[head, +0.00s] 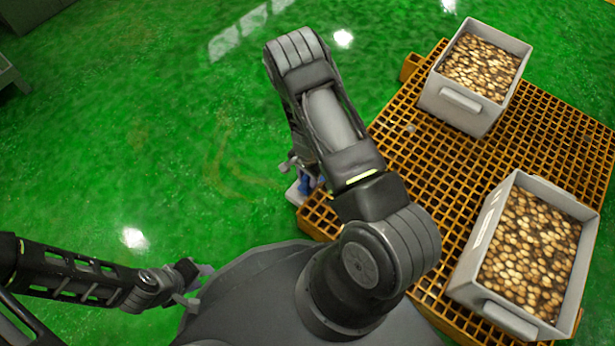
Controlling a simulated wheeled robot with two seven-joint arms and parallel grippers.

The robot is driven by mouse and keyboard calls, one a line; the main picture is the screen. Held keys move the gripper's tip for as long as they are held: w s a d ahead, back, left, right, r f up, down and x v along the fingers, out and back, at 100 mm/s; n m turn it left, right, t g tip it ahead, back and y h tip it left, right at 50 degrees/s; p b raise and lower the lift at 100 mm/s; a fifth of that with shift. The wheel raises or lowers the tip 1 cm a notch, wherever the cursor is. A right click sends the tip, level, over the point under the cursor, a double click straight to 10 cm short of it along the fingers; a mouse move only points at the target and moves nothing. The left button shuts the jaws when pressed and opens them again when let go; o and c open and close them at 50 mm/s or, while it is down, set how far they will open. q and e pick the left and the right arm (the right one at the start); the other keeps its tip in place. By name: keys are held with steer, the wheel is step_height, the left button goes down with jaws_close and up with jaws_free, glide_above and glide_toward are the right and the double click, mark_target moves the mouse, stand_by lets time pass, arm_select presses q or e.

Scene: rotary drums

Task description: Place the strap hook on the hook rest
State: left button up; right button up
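I cannot make out the strap hook or the hook rest for certain. A small blue and pale grey item (304,187) shows at the left corner of the orange grated platform (440,180), partly hidden behind my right arm. My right gripper seems to be beside it, with only a small grey part (290,163) showing left of the arm. Its fingers are mostly hidden, so I cannot tell what they hold. My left gripper (200,285) is at the lower left, over the green floor, with its fingers apart and nothing visible between them. It is well away from the platform.
Two grey bins stand on the platform, one at the back (462,120) and one at the front right (466,288). Both are filled with small brown round pieces. The green floor (130,130) is open on the left. Grey structures stand at the upper left edge.

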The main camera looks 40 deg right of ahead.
step_height(320, 180, up, 12)
steer(key=p, duration=0.5)
steer(key=shift+r, duration=0.15)
stand_by(0.7)
steer(key=s+a+f+n, duration=0.1)
steer(key=s+a+n, duration=0.5)
steer(key=s+a, duration=0.35)
steer(key=s+a+r+n+y, duration=0.1)
steer(key=a+n, duration=0.1)
steer(key=a, duration=0.2)
steer(key=s+a+r+n+y, duration=0.1)
steer(key=a+r+n, duration=0.1)
steer(key=a, duration=0.3)
steer(key=s+a+r+n+t+y, duration=0.1)
steer(key=a+n, duration=0.1)
steer(key=a, duration=0.2)
steer(key=shift+a+r+y, duration=0.2)
steer(key=shift+a+y, duration=0.1)
steer(key=shift+y, duration=0.1)
steer(key=shift+d, duration=0.1)
